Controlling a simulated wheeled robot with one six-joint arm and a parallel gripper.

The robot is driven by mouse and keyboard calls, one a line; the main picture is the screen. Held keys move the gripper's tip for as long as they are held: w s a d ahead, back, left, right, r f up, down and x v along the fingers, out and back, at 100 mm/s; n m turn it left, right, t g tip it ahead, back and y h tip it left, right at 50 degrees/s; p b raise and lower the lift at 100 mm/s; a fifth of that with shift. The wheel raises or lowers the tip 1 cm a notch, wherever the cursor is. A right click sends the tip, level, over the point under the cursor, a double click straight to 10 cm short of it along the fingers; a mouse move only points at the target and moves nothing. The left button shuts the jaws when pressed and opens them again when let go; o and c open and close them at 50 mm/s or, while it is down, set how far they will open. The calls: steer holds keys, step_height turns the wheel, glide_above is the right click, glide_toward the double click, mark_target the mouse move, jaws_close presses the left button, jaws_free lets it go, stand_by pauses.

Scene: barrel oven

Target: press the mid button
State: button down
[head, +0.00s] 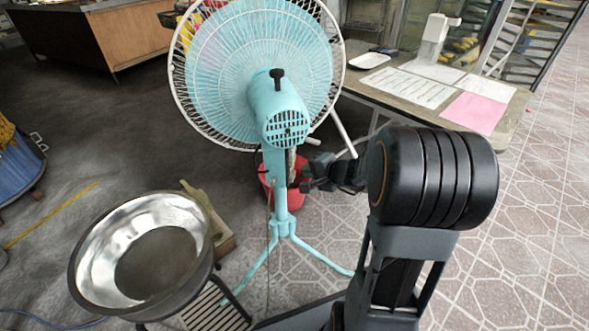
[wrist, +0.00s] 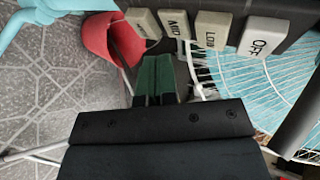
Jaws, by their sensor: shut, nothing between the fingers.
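The mid button (wrist: 174,23), a pale key marked MID, is the second from the left in a row at the top of the wrist view. My gripper (wrist: 155,62) is shut and empty, its green fingers side by side. Its tips appear just below the mid button and the leftmost button (wrist: 143,22); I cannot tell whether they touch. The turquoise fan (head: 277,105) stands upright in the head view. My gripper (head: 306,172) is beside its post, below the motor housing. The buttons are hidden in the head view.
The low button (wrist: 211,31) and the off button (wrist: 257,40) lie right of mid. A red bucket (wrist: 115,40) is close by. A metal bowl (head: 140,255) stands at left. A table (head: 505,125) with papers is behind my arm.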

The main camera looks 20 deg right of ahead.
steer(key=s+d, duration=0.1)
steer(key=d, duration=0.1)
steer(key=s+d, duration=0.2)
stand_by(0.5)
stand_by(0.4)
